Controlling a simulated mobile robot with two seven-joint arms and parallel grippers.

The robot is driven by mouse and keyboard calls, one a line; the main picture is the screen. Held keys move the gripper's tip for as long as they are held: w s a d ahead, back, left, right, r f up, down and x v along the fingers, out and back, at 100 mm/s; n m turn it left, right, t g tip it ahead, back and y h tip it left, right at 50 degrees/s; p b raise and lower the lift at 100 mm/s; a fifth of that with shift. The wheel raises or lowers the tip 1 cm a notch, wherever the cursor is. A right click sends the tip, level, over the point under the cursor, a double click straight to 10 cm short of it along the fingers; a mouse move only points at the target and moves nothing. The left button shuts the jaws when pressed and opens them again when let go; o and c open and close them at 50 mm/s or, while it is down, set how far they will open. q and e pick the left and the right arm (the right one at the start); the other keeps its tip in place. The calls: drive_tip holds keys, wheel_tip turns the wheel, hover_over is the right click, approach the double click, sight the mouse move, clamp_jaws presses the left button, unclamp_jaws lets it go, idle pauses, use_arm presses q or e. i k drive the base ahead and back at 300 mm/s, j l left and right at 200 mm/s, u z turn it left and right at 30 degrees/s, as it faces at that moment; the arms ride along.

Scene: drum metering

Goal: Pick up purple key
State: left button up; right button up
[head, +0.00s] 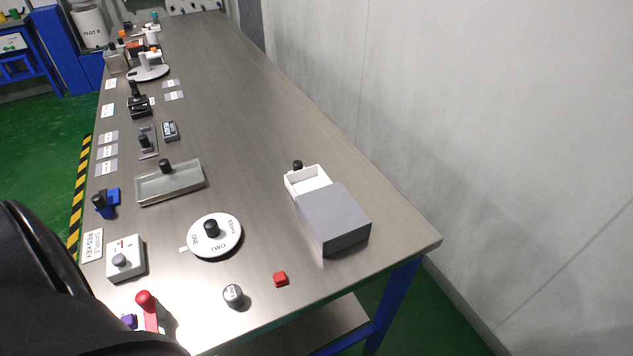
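A small purple object (129,321), which looks like the purple key, lies near the front left edge of the steel table, next to a red-knobbed lever (147,304). The dark shape of my own arm at the lower left covers part of the area around it, so its full form cannot be made out. Neither gripper's fingers show in the head view.
The right middle is clear.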

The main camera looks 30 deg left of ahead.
sight(131, 319)
drive_tip(key=u, duration=2.75)
drive_tip(key=k+l, duration=0.1)
drive_tip(key=l, duration=0.4)
drive_tip(key=k+l, duration=0.1)
drive_tip(key=l, duration=0.4)
drive_tip(key=k+l, duration=0.1)
drive_tip(key=l, duration=0.45)
